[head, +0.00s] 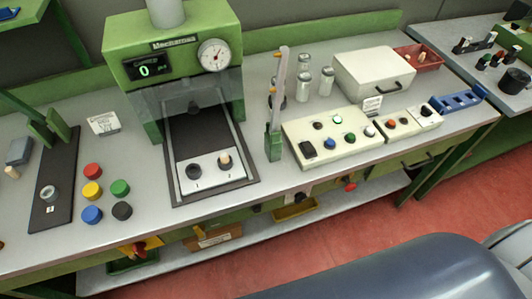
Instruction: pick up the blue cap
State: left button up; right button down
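The blue cap (92,214) is a small round disc lying on the grey bench top (150,240), left of the middle of the head view and near the front edge. It sits in a loose cluster with a yellow cap (92,191) behind it, a black cap (122,211) to its right, a green cap (120,187) behind right and a red cap (92,170) furthest back. Nothing covers the blue cap. Neither of my grippers shows in the head view.
A dark strip with a grey ring (48,194) lies left of the caps. A green press (180,50) with a dark base plate (185,190) stands to the right. A control box (330,138) is further right. Bench top in front of the caps is clear.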

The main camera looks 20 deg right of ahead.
aim_at(91, 215)
jog(key=k+u, duration=0.1)
jog(key=u, duration=1)
